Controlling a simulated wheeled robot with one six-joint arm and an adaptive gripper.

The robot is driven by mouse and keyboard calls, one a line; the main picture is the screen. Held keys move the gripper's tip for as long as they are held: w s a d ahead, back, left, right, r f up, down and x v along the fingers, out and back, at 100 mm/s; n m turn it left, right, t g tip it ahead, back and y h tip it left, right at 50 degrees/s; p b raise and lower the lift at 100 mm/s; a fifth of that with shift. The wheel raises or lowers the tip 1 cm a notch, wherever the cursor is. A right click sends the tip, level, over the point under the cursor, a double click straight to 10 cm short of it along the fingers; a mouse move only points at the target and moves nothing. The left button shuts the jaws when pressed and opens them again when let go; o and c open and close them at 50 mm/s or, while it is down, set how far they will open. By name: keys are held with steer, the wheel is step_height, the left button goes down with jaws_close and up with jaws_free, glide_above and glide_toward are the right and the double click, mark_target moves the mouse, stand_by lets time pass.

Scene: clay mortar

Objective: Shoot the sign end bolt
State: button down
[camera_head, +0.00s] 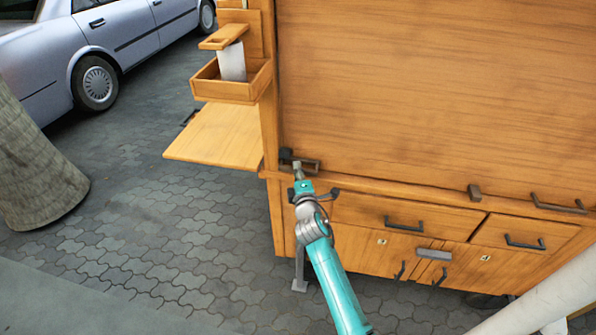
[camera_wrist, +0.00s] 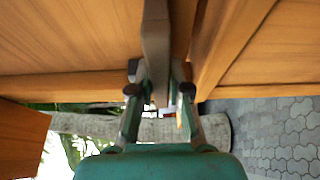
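A dark metal bolt (camera_head: 309,165) sits at the lower left corner of the large wooden panel (camera_head: 430,90) on the cart. My gripper (camera_head: 298,170) is right at it, and its tip hides part of the bolt. In the wrist view a dark grey bar (camera_wrist: 155,40), seemingly the bolt's handle, runs down between the two fingertips of my gripper (camera_wrist: 157,76). The fingertips are close to the bar on both sides. Whether they press on it cannot be told.
Below are drawers (camera_head: 405,217) with dark handles and doors. A wooden side shelf (camera_head: 218,137) and a box holder (camera_head: 230,85) stick out left. A trunk (camera_head: 38,170) and a car (camera_head: 100,45) stand farther left; paving between is clear.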

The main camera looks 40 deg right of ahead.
steer(key=shift+w+a, duration=0.1)
steer(key=c, duration=1.1)
jaws_free()
steer(key=shift+w+a, duration=0.1)
steer(key=v, duration=1.2)
